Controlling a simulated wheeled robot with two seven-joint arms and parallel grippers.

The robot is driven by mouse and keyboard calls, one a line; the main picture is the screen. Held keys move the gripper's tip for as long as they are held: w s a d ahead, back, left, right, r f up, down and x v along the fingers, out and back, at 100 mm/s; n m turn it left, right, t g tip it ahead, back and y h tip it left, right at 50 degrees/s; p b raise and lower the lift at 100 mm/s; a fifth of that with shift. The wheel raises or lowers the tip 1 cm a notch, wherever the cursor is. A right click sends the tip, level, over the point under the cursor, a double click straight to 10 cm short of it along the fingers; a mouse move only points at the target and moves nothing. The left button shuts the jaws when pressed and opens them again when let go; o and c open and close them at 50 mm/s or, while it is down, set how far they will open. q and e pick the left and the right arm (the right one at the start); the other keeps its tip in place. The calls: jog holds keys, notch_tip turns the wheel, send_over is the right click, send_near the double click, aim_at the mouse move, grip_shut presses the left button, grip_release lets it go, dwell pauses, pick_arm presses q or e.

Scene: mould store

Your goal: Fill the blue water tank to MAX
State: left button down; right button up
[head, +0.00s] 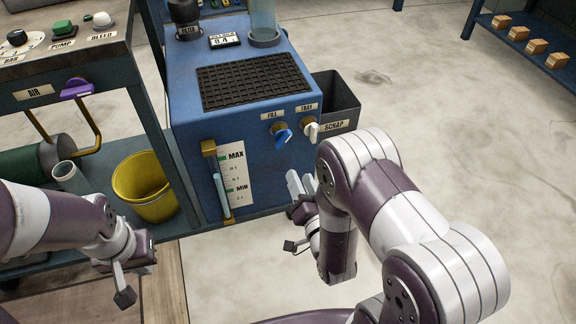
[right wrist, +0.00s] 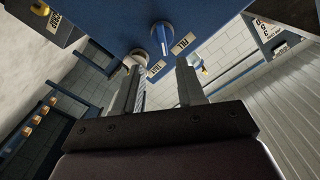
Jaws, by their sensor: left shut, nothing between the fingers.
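The blue tank (head: 250,140) stands in the middle of the head view. Its front has a sight tube (head: 219,185) beside a scale marked MAX and MIN; the light-blue column seems to end between the two marks. The blue FILL knob (head: 283,136) is on its right part, with the white TRAY knob (head: 311,131) beside it. My right gripper (head: 296,184) is open below the knobs; in the right wrist view the FILL knob (right wrist: 162,38) lies ahead, beyond the parted fingers, apart from them. My left gripper (head: 147,250) is shut and empty at lower left.
A yellow bucket (head: 146,188) stands on the shelf left of the tank. A dark SCRAP bin (head: 337,98) is at its right. A panel (head: 62,75) with knobs and a purple AIR handle (head: 77,89) is at upper left. Floor at right is clear.

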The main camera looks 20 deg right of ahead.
aim_at(285, 143)
jog(key=w+b, duration=0.2)
jog(key=w, duration=0.3)
jog(key=w+b, duration=0.2)
jog(key=w, duration=0.4)
jog(key=shift+w+a, duration=0.2)
jog(key=shift+w, duration=0.1)
jog(key=shift+w+r, duration=0.1)
jog(key=shift+w, duration=0.25)
grip_shut()
